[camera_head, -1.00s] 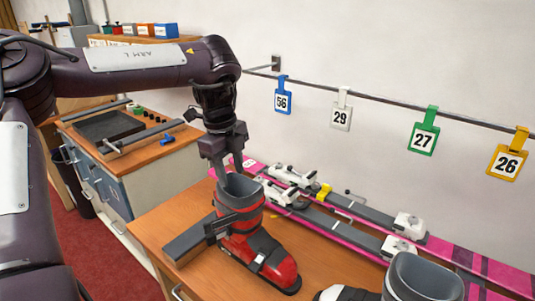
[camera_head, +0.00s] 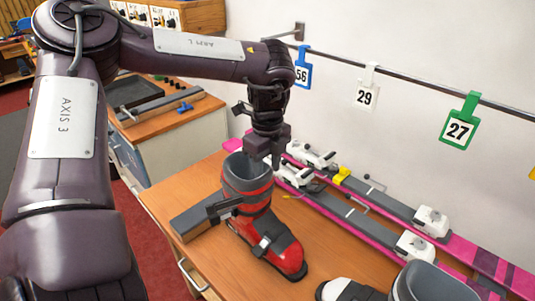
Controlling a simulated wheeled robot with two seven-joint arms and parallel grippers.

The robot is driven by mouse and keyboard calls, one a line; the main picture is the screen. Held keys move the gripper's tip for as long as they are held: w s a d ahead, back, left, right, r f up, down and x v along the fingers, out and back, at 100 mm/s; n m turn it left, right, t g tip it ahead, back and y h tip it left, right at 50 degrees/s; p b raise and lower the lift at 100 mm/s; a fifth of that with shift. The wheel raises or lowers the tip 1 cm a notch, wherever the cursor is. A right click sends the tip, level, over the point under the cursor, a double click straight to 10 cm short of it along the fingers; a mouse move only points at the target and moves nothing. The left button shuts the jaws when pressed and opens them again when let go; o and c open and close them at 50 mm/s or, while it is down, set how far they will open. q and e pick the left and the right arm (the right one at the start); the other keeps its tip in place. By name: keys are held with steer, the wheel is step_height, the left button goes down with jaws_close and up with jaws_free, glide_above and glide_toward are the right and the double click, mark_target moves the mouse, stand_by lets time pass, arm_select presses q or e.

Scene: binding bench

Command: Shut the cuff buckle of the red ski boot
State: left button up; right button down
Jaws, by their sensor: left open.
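The red ski boot (camera_head: 285,254) stands upright on the wooden bench, toe pointing to the lower right. Its cuff is grey and red with an open top. The dark cuff buckle lever (camera_head: 222,208) sticks out from the cuff's left side, swung away from the shell. My left gripper (camera_head: 265,162) is open and points down at the right rear of the cuff top. Its fingers overlap the cuff edge in the picture; I cannot tell whether they touch. My right gripper is not in view.
A grey bar (camera_head: 194,223) lies left of the boot. Pink skis with white bindings (camera_head: 430,221) lie behind it. A second boot, grey and white (camera_head: 425,284), stands at the lower right. Number tags hang from a wall rail (camera_head: 400,88). Bare bench top (camera_head: 335,235) lies between boot and skis.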

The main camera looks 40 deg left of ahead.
arm_select(q)
steer(key=shift+f, duration=0.1)
steer(key=shift+c, duration=0.4)
steer(key=c, duration=0.5)
jaws_close()
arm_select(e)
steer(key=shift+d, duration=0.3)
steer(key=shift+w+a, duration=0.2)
